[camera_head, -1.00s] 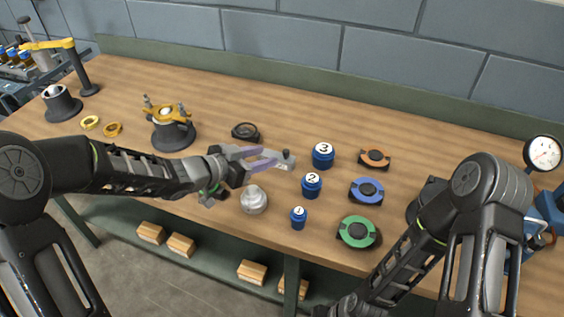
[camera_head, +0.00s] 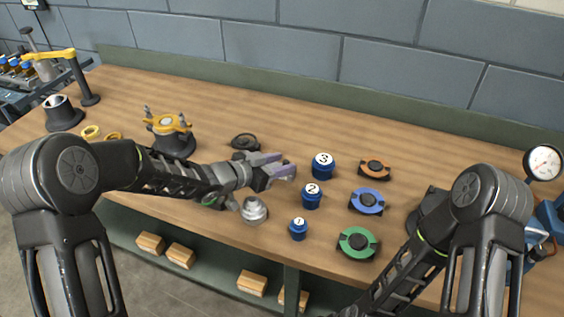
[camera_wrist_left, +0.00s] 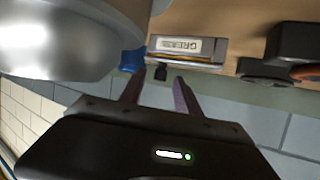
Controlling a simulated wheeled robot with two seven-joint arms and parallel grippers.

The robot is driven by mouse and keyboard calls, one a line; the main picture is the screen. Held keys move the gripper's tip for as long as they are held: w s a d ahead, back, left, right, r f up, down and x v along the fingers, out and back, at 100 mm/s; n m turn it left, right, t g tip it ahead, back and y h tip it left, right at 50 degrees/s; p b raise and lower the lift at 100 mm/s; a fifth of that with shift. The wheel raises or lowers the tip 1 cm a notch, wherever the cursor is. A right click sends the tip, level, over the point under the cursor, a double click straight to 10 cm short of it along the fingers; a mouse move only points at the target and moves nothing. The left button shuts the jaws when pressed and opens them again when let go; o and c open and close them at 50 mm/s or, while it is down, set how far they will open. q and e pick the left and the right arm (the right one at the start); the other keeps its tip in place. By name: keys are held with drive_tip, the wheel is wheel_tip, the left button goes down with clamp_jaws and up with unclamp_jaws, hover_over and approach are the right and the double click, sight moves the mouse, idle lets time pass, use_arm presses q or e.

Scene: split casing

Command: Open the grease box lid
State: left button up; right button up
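The grease box (camera_wrist_left: 187,47) is a grey metal box with a white GREASE label, near the top middle of the left wrist view. A small dark tab (camera_wrist_left: 161,73) stands out at its near edge. My left gripper (camera_head: 284,165) is over the middle of the bench and covers most or all of the box in the head view. In the left wrist view its two purple fingers (camera_wrist_left: 160,84) are apart, with the dark tab just beyond or between their tips; contact cannot be told. The right arm is at the lower right, its gripper outside the frame.
A silver domed part (camera_head: 254,209) stands close below my left gripper. Blue numbered cylinders (camera_head: 311,196) and orange, blue and green ring parts (camera_head: 358,243) are to the right. A dark ring (camera_head: 246,142) lies behind, and a yellow-topped fixture (camera_head: 173,138) stands left.

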use_arm(q)
drive_tip(key=shift+w+d+f, duration=0.15)
drive_tip(key=shift+w+d, duration=0.1)
drive_tip(key=shift+c, duration=0.5)
clamp_jaws()
idle(0.9)
